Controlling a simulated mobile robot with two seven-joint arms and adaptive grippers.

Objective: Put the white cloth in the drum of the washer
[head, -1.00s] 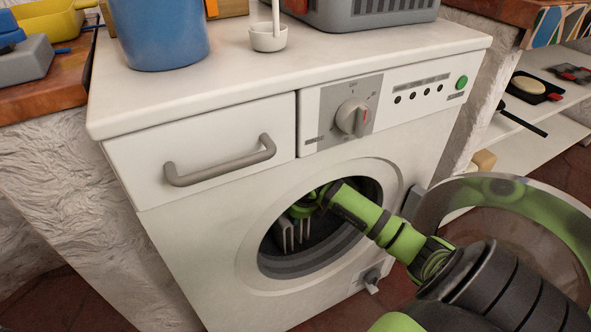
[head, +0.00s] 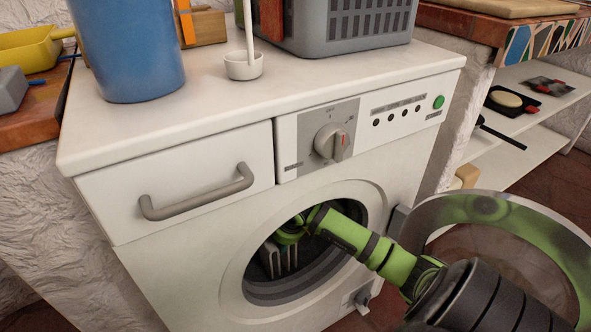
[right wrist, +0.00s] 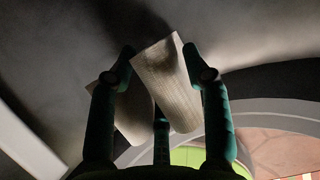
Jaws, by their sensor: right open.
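The washer (head: 300,200) stands in front of me with its round door (head: 505,290) swung open to the right. My right arm reaches through the opening, and my right gripper (head: 280,258) is inside the dark drum (head: 300,285), partly hidden by the rim. In the right wrist view the gripper (right wrist: 160,75) is open. A pale, creased piece, apparently the white cloth (right wrist: 170,85), shows between and in front of its fingers. I cannot tell whether it touches them. In the head view pale strips show below the gripper; I cannot tell whether they are cloth. My left gripper is out of view.
A blue container (head: 128,50), a small white cup (head: 244,65) and a grey basket (head: 345,28) stand on the washer's top. Shelves (head: 530,100) with pans are at the right. The open door is close beside my right arm.

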